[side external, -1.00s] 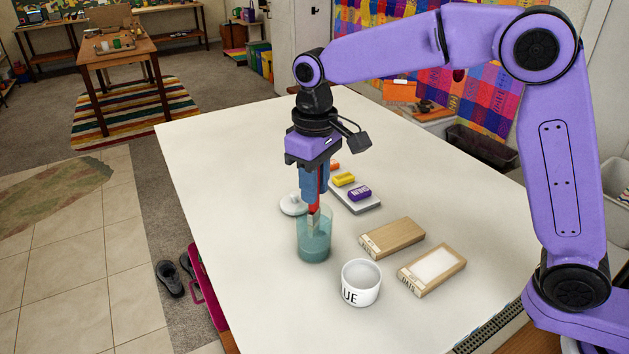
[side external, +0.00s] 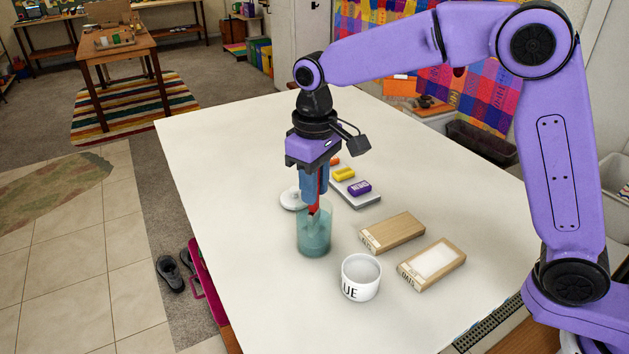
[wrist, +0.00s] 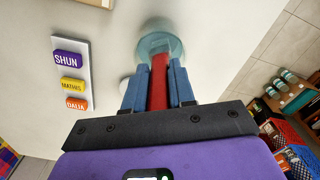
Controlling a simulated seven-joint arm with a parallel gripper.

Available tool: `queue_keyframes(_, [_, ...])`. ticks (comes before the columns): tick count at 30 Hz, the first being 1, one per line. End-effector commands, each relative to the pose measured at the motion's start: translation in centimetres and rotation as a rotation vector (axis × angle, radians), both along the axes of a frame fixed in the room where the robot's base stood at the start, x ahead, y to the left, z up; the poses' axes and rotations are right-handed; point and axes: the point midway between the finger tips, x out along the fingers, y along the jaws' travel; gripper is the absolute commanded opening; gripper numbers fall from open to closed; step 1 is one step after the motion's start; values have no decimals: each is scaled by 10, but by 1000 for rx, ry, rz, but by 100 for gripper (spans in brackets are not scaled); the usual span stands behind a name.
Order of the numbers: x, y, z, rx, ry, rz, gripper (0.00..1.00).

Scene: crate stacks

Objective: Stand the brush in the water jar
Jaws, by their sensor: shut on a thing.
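The water jar (side external: 315,238) is a clear glass with teal water, standing on the white table; it also shows in the wrist view (wrist: 160,42). My gripper (side external: 314,194) is right above the jar and points down. Its blue fingers are shut on the red handle of the brush (side external: 313,208), which also shows between the fingers in the wrist view (wrist: 159,90). The brush's lower end is inside the jar's mouth, seen through the glass. Whether its tip touches the bottom cannot be told.
Two wooden boxes (side external: 392,232) (side external: 432,264) lie to the right. Behind are a grey tray (side external: 368,199) with name blocks and a white round item (side external: 290,200). The table's left side is clear.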

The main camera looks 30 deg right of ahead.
Motion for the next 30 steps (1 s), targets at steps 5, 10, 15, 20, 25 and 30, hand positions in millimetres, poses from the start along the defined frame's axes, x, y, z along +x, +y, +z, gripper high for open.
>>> queue_keyframes(5, [0, 0, -3, 0, 1, 0, 0])
queue_keyframes(10, [0, 0, -6, 0, 1, 0, 0])
queue_keyframes(15, [0, 0, -7, 0, 0, 0, 54])
queue_keyframes(20, [0, 0, -7, 0, 1, 0, 54])
queue_keyframes(25, [0, 0, -7, 0, 1, 0, 54])
queue_keyframes(30, [0, 0, -7, 0, 1, 0, 54])
